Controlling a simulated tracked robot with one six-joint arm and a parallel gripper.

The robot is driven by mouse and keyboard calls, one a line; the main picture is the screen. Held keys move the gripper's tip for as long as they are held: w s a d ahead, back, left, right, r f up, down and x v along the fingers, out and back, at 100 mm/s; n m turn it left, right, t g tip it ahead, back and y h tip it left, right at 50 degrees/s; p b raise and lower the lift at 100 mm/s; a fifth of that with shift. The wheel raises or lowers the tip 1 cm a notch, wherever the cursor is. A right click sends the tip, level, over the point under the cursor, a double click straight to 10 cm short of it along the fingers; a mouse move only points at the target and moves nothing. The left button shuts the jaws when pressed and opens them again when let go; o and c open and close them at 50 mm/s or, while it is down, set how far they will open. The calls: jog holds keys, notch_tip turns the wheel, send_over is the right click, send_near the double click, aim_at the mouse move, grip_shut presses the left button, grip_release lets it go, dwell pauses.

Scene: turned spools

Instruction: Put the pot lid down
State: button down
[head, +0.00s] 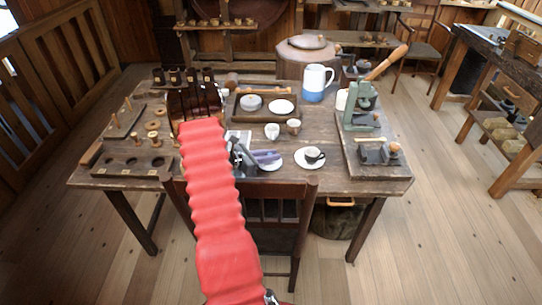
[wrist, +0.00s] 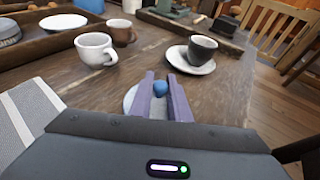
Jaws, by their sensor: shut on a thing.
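My gripper (wrist: 160,90) has purple fingers shut on the pot lid's blue knob (wrist: 160,87) in the wrist view. A pale round rim (wrist: 129,101) shows below and left of the fingers, and the fingers hide most of it. I cannot tell whether this rim is the lid's own disc or a plate under it, nor whether the lid touches the table. In the head view the gripper (head: 266,156) is low over the near middle of the wooden table (head: 335,185), with the pale disc (head: 271,167) partly showing under it.
A white cup (wrist: 96,48) and a brown cup (wrist: 122,32) stand beyond the gripper. A dark cup (wrist: 202,49) sits on a saucer (wrist: 178,56) to the right. A wooden tray (head: 265,119) holds round pieces. A chair (head: 280,210) stands at the near edge.

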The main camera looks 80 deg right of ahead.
jog(key=c, duration=1.7)
grip_release()
jog(key=shift+o, duration=0.2)
jog(key=v, duration=1.2)
jog(key=shift+r, duration=0.1)
